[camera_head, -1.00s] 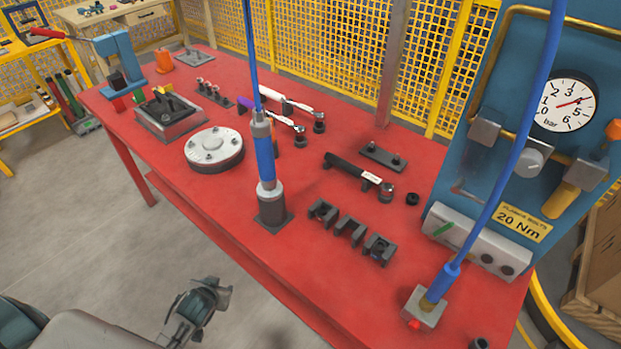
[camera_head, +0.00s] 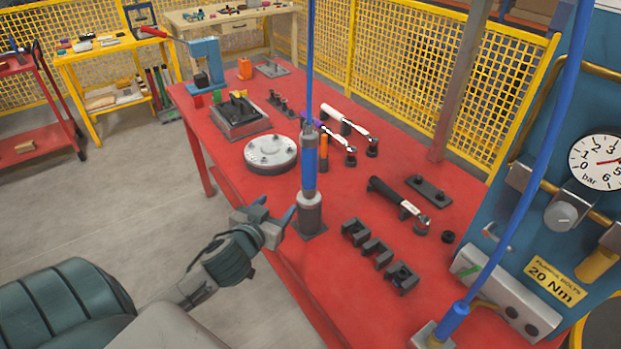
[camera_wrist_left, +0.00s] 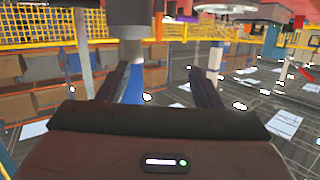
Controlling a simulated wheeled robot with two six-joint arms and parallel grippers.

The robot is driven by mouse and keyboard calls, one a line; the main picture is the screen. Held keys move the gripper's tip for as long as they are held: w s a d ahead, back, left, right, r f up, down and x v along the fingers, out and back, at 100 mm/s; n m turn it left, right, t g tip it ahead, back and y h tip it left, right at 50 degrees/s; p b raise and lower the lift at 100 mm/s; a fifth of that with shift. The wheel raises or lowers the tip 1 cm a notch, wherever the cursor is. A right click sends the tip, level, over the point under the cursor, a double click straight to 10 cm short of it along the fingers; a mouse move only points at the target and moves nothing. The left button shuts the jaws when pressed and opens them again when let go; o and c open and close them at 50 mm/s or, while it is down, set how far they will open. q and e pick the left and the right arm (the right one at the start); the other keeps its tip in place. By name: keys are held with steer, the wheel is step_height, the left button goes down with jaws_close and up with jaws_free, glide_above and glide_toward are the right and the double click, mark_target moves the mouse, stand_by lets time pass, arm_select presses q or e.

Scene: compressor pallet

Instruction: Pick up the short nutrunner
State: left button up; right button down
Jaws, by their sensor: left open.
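The short nutrunner (camera_head: 309,175), a blue and grey upright tool on a blue hose, stands in a dark square holder (camera_head: 309,226) near the front edge of the red table. My left gripper (camera_head: 273,211) is open and empty, just left of the nutrunner and apart from it in the head view. In the left wrist view, which looks upside down, a grey and blue shaft, likely the nutrunner (camera_wrist_left: 132,53), shows ahead between the open fingers (camera_wrist_left: 160,88), nearer the picture-left finger. My right gripper is not in view.
A round grey flange (camera_head: 271,153) lies left of the nutrunner. Dark blocks (camera_head: 378,252) and a black-handled wrench (camera_head: 397,200) lie to its right. A second blue hose (camera_head: 500,230) runs down at the right, before the blue gauge panel (camera_head: 540,200). Floor is clear at front left.

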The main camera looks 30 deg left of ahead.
mark_target(303, 163)
arm_select(q)
steer(key=w+r+t, duration=0.1)
steer(key=w+r, duration=0.1)
steer(key=w+d+r+t+h+p, duration=0.1)
steer(key=w+r, duration=0.1)
steer(key=r, duration=0.1)
steer(key=w+d+r+m+t+h, duration=0.1)
steer(key=w+r, duration=0.1)
steer(key=r, duration=0.1)
steer(key=shift+w+p, duration=0.4)
steer(key=shift+w, duration=0.5)
steer(key=shift+w+p, duration=0.25)
steer(key=shift+p, duration=0.1)
steer(key=w, duration=0.1)
steer(key=w+p, duration=0.1)
steer(key=w, duration=0.1)
steer(key=w+p, duration=0.1)
steer(key=shift+w+d+f, duration=0.15)
steer(key=shift+w+f, duration=0.1)
steer(key=shift+s, duration=0.1)
steer(key=c, duration=0.6)
jaws_close()
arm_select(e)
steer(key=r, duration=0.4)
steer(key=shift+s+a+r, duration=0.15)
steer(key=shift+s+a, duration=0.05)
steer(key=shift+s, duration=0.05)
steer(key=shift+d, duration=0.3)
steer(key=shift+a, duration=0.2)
